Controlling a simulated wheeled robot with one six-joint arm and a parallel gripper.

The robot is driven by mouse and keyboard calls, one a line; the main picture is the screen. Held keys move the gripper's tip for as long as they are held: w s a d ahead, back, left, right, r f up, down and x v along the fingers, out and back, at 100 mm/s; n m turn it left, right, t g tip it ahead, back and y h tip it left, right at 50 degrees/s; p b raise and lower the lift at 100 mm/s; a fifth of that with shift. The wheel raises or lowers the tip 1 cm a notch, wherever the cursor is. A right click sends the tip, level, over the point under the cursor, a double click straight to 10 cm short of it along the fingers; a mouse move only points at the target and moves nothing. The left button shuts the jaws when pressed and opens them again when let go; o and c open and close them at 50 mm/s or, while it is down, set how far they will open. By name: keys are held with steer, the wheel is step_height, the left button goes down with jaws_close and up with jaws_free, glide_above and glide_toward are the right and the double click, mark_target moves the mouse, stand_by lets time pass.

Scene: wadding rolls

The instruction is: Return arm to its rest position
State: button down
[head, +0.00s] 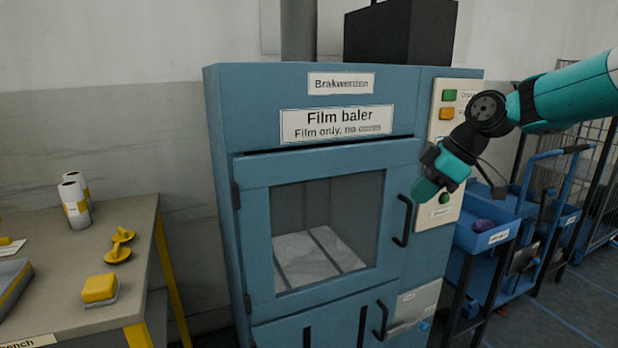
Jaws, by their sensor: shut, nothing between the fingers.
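My teal arm (575,92) reaches in from the right edge in the head view. It bends at a dark wrist joint (487,113) and ends in my gripper (436,182), which hangs downward in front of the film baler (330,164). The gripper is shut and holds nothing that I can see. It overlaps the right part of the baler's front and its cream button panel (466,100). I cannot tell whether it touches the panel. The fingertips are hard to make out. The baler's windowed upper door (255,170) looks closed, with pale material (315,258) behind the glass.
A blue cart (470,238) with a purple item (482,224) in its bin stands right of the baler, beside a wire cage (600,200). A workbench (65,315) at left holds white rolls (76,200) and yellow items (99,289). Floor shows at lower right.

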steer(key=s+a+r+m+p, duration=0.1)
steer(key=s+a+r, duration=0.1)
steer(key=s, duration=0.2)
steer(key=s+a+r+m+g, duration=0.1)
steer(key=s+a, duration=0.1)
steer(key=s, duration=0.2)
steer(key=s+a+r+m+p, duration=0.1)
steer(key=s+a+r, duration=0.15)
steer(key=s, duration=0.25)
steer(key=s+f+m+p, duration=0.1)
steer(key=s+m, duration=0.1)
steer(key=s, duration=0.8)
steer(key=s+a+f+m+g+h+p, duration=0.1)
steer(key=s+m+p, duration=0.1)
steer(key=s, duration=0.8)
steer(key=shift+f+m+g, duration=0.3)
steer(key=shift+f, duration=0.05)
steer(key=shift+a, duration=0.1)
